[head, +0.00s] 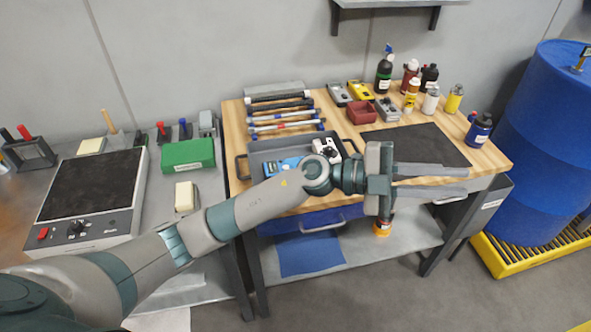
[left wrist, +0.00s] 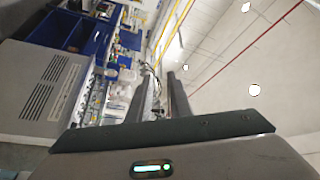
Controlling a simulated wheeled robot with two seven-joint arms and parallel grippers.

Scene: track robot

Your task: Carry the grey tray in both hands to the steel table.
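The grey tray (head: 262,147) sits on the wooden-topped bench, with a dark handle at its left end and another at its right. It holds a blue item (head: 283,167) and a white-and-black device (head: 325,149). My left forearm hides part of its front. My left gripper (head: 463,181) is to the right of the tray, above the bench's front right part, apart from the tray. Its fingers are spread and empty; they also show in the left wrist view (left wrist: 159,74). The grey steel table (head: 165,225) stands left of the bench. My right gripper is in neither view.
The steel table bears a hotplate (head: 92,190), a green box (head: 188,155) and a pale block (head: 186,197). Tools (head: 280,115), a red bin (head: 361,113) and bottles (head: 431,98) crowd the bench's back. A blue drum (head: 545,120) stands at right.

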